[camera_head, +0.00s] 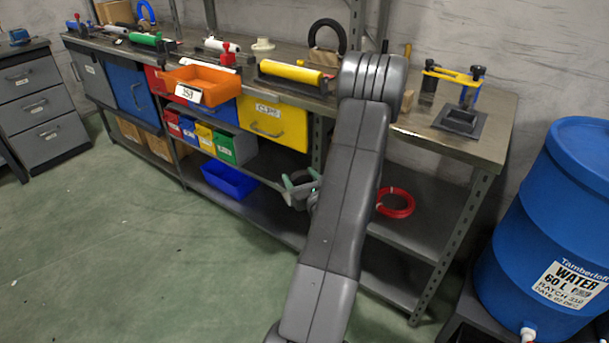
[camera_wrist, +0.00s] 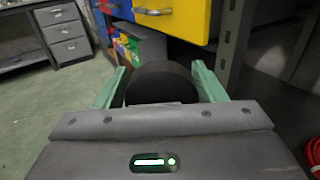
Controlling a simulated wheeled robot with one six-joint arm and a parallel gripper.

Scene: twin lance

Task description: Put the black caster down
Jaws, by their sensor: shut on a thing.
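The black caster (camera_wrist: 160,82) shows in the wrist view as a dark round shape between the two green fingers of my gripper (camera_wrist: 158,85). My gripper is shut on it. In the head view my gripper (camera_head: 302,188) is partly hidden behind my grey arm, low in front of the workbench's shelf.
The workbench top (camera_head: 415,128) carries several tools and a yellow roller (camera_head: 292,73). An orange bin (camera_head: 205,82) juts from its front. The lower shelf (camera_head: 425,225) holds a red coil (camera_head: 396,203) and a blue bin (camera_head: 229,179). A blue water barrel (camera_head: 560,220) stands right. The green floor is clear.

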